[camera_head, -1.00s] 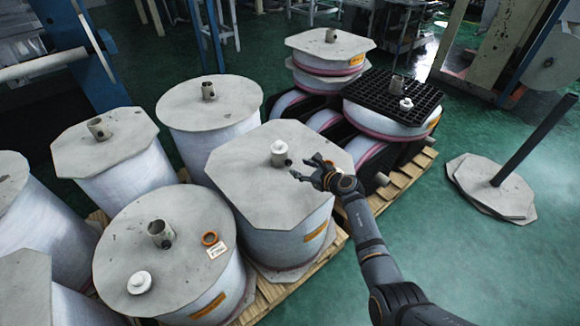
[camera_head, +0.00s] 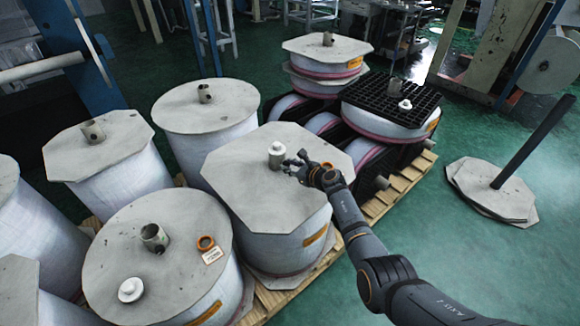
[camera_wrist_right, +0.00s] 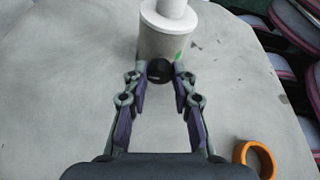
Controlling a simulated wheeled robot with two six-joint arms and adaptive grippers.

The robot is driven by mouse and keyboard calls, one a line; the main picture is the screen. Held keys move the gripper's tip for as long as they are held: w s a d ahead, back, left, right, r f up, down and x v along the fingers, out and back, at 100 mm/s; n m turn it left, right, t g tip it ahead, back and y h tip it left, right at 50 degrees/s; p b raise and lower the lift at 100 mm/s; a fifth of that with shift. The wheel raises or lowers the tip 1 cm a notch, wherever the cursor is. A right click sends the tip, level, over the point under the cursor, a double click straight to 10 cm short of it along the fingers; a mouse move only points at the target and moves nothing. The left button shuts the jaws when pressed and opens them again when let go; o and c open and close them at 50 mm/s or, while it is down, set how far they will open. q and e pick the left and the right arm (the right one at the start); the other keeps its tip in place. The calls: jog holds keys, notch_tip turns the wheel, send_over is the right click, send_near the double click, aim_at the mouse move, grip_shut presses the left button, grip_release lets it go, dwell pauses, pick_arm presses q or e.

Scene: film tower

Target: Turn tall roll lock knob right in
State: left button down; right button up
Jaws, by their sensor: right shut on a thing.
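The tall roll (camera_head: 262,190) stands in the middle of the head view under an octagonal grey board. A short grey core tube (camera_head: 276,160) rises from the board with a white flanged plug (camera_head: 277,147) on its top; the tube (camera_wrist_right: 166,46) and plug (camera_wrist_right: 168,17) also show in the right wrist view. The dark round lock knob (camera_wrist_right: 159,71) sits low on the tube's near side. My right gripper (camera_head: 290,164) is beside the tube, low over the board; its two fingertips (camera_wrist_right: 161,70) are shut on the knob from both sides. My left gripper is out of view.
An orange ring (camera_wrist_right: 255,159) lies on the board beside my right gripper. A front roll (camera_head: 155,265) carries a white plug (camera_head: 130,290), an orange ring (camera_head: 205,243) and a tag. Several rolls crowd the left. Green floor (camera_head: 440,260) is open at the right.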

grip_shut()
jog(key=shift+w+d+f+m+g+y+b, duration=0.15)
jog(key=shift+m+g+y+b, duration=0.3)
jog(key=shift+m+b, duration=0.3)
jog(key=m+y+b, duration=0.1)
jog(key=m+b, duration=0.1)
jog(key=m, duration=0.1)
jog(key=shift+g+y+b, duration=0.25)
jog(key=shift+y+b, duration=0.1)
jog(key=shift+b, duration=0.05)
